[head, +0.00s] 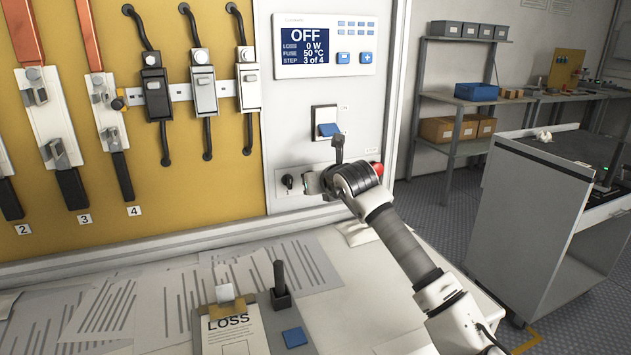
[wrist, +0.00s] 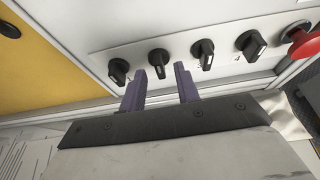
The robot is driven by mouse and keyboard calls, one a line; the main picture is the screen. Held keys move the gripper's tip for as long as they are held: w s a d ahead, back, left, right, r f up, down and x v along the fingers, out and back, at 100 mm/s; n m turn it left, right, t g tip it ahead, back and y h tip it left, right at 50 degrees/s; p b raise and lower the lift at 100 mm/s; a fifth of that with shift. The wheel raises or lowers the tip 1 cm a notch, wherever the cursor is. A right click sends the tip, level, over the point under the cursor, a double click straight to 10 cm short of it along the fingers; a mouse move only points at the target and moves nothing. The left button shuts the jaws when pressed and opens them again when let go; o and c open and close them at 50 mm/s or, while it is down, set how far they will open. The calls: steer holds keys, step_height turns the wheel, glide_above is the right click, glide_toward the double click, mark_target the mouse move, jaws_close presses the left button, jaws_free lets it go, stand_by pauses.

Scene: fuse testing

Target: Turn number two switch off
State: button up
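A white switch panel (wrist: 135,52) carries a row of black rotary knobs. The number two switch (wrist: 158,60) is second from the left, its grip roughly upright in the wrist view. My gripper (wrist: 160,69) is open, with its two purple fingers spread to either side of this knob. I cannot tell whether the fingers reach around it, and I see no clear contact. In the head view my gripper (head: 318,182) is at the panel and hides the number two switch. The leftmost knob (head: 288,181) shows just left of it.
Knobs three (wrist: 203,54) and four (wrist: 251,45) and a red button (wrist: 302,42) lie to the right. A blue rocker switch (head: 328,130) sits above. The desk below holds papers and a clipboard (head: 233,330).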

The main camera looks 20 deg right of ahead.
steer(key=b+v, duration=0.2)
steer(key=v, duration=1)
steer(key=shift+s+r, duration=0.15)
steer(key=shift+s, duration=0.15)
steer(key=shift+s, duration=0.1)
